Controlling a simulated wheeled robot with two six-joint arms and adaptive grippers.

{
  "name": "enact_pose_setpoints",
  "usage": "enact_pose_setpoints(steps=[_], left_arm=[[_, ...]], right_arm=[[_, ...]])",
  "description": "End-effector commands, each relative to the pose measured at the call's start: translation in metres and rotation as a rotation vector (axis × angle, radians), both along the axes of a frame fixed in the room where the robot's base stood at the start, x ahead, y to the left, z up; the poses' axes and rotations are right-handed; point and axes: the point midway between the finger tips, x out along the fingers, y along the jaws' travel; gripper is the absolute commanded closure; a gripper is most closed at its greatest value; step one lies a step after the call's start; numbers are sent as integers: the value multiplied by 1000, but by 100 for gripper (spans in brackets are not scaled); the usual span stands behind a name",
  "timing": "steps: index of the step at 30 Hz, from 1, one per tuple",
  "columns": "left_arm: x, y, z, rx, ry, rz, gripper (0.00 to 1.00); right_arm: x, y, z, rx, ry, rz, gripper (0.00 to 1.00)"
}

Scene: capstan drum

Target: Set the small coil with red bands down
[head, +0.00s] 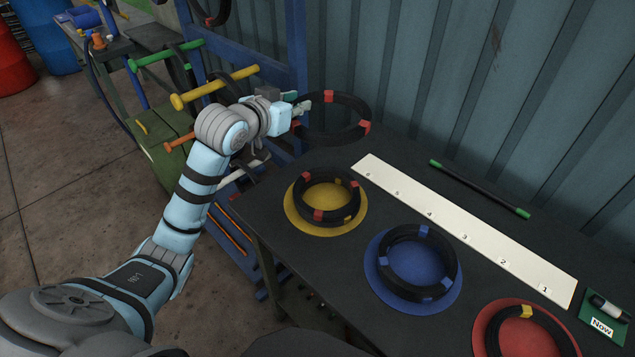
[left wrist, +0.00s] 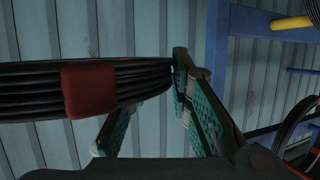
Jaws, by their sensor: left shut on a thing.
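My left gripper (head: 301,107) is shut on the rim of a black coil with red bands (head: 347,137). The coil is over the far left end of the dark table, near the corrugated wall; its exact height is hard to tell. In the left wrist view, the coil (left wrist: 130,75) reaches from the left to the gripper's green-padded fingers (left wrist: 150,115), with one red band facing the camera. A second black coil with red and yellow bands (head: 309,184) lies on a yellow disc (head: 294,216). My right gripper is not in view.
A blue disc (head: 378,285) holds a blue-banded coil, and a red disc (head: 484,318) holds another coil. A numbered white strip (head: 465,230) and a green-ended black rod (head: 480,189) lie behind. A blue rack (head: 275,75) with coloured pegs stands left of the table.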

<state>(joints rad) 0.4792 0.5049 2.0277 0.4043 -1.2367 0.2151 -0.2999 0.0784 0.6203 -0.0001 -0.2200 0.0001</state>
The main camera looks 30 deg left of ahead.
Motion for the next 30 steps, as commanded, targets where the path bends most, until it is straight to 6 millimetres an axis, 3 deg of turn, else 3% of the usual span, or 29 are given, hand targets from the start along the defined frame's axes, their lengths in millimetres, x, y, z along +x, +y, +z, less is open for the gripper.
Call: enact_pose_setpoints(steps=[9,12,22,30], left_arm=[[-2,0,-112,-2,5,1,100],[-2,0,-135,0,2,0,100],[-2,0,-187,1,0,-1,100],[-1,0,-189,2,-3,-2,100]], right_arm=[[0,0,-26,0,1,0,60],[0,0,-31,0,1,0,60],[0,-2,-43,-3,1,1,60],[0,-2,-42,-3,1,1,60]])
